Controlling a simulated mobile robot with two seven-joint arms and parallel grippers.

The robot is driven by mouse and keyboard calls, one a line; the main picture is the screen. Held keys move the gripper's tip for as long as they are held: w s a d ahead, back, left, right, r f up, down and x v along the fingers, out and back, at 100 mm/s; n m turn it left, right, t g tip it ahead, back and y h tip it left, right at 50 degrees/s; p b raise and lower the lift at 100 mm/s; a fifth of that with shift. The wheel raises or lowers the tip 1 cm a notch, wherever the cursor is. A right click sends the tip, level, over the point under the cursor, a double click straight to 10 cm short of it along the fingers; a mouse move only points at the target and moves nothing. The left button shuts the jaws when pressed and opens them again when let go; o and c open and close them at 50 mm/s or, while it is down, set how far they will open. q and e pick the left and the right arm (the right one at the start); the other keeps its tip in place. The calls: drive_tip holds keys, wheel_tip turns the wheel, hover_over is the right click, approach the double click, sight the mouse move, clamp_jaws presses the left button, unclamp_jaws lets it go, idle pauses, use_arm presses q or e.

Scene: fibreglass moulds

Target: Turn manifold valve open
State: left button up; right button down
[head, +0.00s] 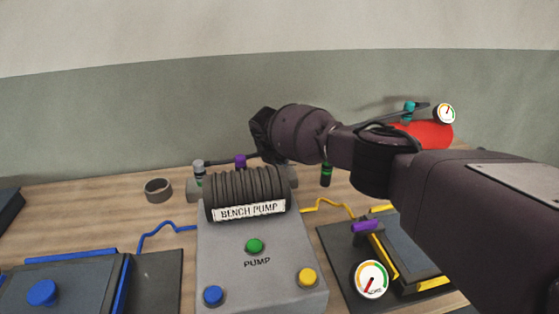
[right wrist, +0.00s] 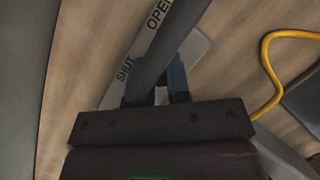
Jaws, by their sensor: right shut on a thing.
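The manifold (head: 193,189) is a grey pipe behind the bench pump (head: 228,240), mostly hidden by the pump's ribbed top. A dark bar that looks like the valve lever (head: 222,160) runs above it towards my right gripper (head: 262,150), which reaches in from the right; its fingertips are hidden in the head view. In the right wrist view, the fingers (right wrist: 158,88) are shut on the dark lever (right wrist: 172,45). My left gripper is out of view.
Blue hose (head: 160,230) and yellow hose (head: 330,204) lead from the pump to moulds on both sides. A gauge (head: 371,279) and a purple clamp (head: 365,226) sit at the right. A red pot (head: 428,133) stands behind my arm. A grey ring (head: 158,190) lies on clear wood at left.

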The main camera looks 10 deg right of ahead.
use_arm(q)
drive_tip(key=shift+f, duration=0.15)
use_arm(e)
drive_tip(key=shift+s+f, duration=0.15)
drive_tip(key=shift+f, duration=0.3)
drive_tip(key=c, duration=1.2)
unclamp_jaws()
drive_tip(key=shift+c, duration=0.2)
drive_tip(key=shift+o, duration=0.8)
drive_tip(key=shift+w+r, duration=0.1)
drive_tip(key=shift+w, duration=0.1)
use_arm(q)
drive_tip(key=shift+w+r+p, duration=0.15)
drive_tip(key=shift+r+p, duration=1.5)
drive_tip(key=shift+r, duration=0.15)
use_arm(e)
drive_tip(key=v, duration=1)
drive_tip(key=shift+r, duration=0.4)
drive_tip(key=shift+s, duration=0.1)
